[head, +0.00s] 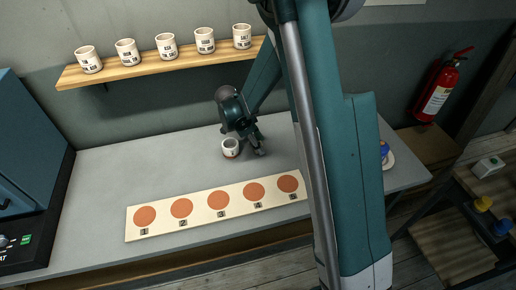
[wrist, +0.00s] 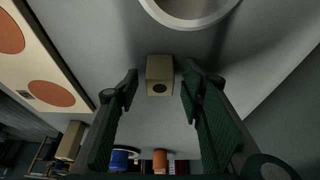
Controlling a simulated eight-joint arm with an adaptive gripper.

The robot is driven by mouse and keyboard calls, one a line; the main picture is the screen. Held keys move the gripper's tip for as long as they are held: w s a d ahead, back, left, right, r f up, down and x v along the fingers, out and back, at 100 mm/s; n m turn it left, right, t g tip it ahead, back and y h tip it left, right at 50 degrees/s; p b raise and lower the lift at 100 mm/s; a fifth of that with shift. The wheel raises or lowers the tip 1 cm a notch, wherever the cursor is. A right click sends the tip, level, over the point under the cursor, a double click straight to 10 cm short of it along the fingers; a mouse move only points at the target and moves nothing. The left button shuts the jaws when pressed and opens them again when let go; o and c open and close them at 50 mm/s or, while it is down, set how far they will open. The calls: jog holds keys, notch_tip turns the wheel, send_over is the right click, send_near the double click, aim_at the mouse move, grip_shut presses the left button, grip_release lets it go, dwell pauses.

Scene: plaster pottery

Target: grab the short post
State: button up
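In the wrist view a small tan square post (wrist: 159,75) with a dark round spot on its facing side stands on the grey table. It lies between the fingertips of my gripper (wrist: 160,80), with a visible gap on both sides. The gripper is open and holds nothing. In the head view my gripper (head: 257,142) is low over the table, beside a white cup (head: 231,148). I cannot make out the post in that view. Another tan block (wrist: 70,140) shows at the lower left of the wrist view.
The cup's rim (wrist: 190,20) is close above the post in the wrist view. A board (head: 218,213) with numbered orange circles lies along the table front. Several labelled cups stand on a wall shelf (head: 165,64).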

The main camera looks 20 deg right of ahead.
dwell(0.4)
jog(key=c, duration=1)
jog(key=shift+r, duration=0.1)
jog(key=shift+r+p, duration=0.55)
jog(key=shift+r, duration=4.35)
